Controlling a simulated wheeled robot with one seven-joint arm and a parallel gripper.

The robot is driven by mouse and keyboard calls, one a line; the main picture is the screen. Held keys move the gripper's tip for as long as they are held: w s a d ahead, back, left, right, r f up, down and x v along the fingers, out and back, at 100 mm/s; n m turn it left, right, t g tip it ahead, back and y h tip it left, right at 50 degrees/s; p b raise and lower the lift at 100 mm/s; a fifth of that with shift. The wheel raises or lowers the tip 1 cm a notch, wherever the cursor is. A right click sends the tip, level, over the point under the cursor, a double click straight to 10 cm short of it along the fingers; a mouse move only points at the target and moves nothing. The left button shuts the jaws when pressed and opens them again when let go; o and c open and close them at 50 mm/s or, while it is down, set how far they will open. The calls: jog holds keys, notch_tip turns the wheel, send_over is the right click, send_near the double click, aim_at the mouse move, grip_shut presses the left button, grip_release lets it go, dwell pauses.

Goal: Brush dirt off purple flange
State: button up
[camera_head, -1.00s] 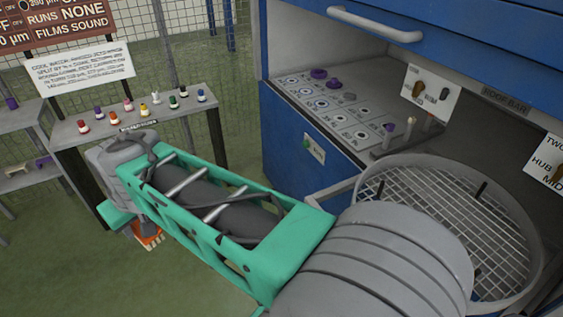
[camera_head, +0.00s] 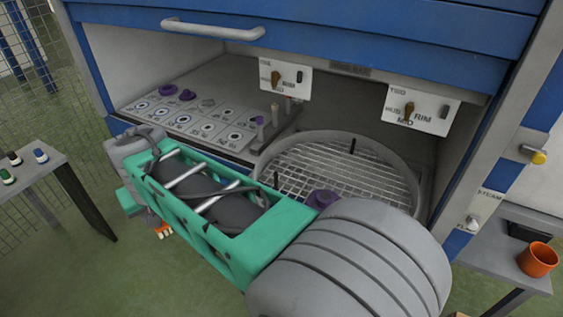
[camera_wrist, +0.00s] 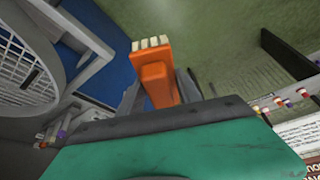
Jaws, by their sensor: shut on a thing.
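An orange brush (camera_wrist: 155,75) with pale bristles is in my gripper (camera_wrist: 158,88), which is shut on its handle; the bristles point away from the wrist. In the head view the brush tip (camera_head: 163,230) shows low at the left, beyond my arm, over the floor and outside the booth. A purple flange (camera_head: 322,198) sits at the near part of the round mesh turntable (camera_head: 418,200), partly hidden by my arm. Two more purple ring-like pieces (camera_head: 168,89) (camera_head: 187,95) lie on the panel at the back left. Dirt on the flanges is too small to make out.
The blue booth (camera_head: 330,38) has an open front with a raised handle bar. Pegs (camera_head: 275,112) stand left of the turntable. A side table (camera_head: 40,165) with small bottles is at left. An orange cup (camera_head: 537,259) stands on a shelf at right.

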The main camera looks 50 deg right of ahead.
jog(key=s+d+m+g+h+p, duration=0.15)
jog(key=d+m, duration=0.55)
jog(key=d, duration=0.8)
jog(key=m+g+h+p, duration=0.1)
jog(key=m+g+p, duration=0.35)
jog(key=m, duration=1.05)
send_over(329, 194)
jog(key=a, duration=0.1)
jog(key=f, duration=0.1)
jog(key=shift+g, duration=0.4)
jog(key=shift+w+f+b, duration=0.15)
jog(key=shift+f+b, duration=1.05)
jog(key=shift+f, duration=0.6)
jog(key=shift+w+f+b, duration=0.1)
jog(key=shift+f+b, duration=1.05)
jog(key=shift+f, duration=0.6)
jog(key=shift+a+f+b, duration=0.1)
jog(key=shift+f+b, duration=0.5)
jog(key=shift+w, duration=0.1)
